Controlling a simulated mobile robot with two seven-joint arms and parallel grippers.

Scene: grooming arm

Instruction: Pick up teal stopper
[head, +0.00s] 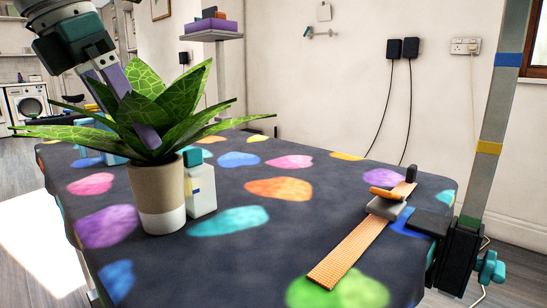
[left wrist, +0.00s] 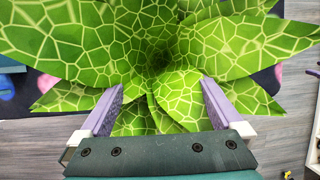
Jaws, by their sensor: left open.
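A white bottle with a teal stopper (head: 193,157) on top stands on the table, just right of the plant pot. My left gripper (head: 132,108) reaches down from the upper left into the leaves of the potted plant (head: 158,195), left of and above the stopper. In the left wrist view its purple fingers (left wrist: 163,86) are spread with green leaves (left wrist: 160,55) between and below them. Nothing is gripped. I cannot make out the stopper in the left wrist view. Leaves hide parts of the fingers in the head view. My right gripper is out of view.
The table (head: 250,215) has a dark, heart-patterned cover, clear in the middle. An upright post (head: 492,130) with a teal-knobbed clamp (head: 490,268) stands at the right edge. Pale blue items (head: 112,148) sit behind the plant.

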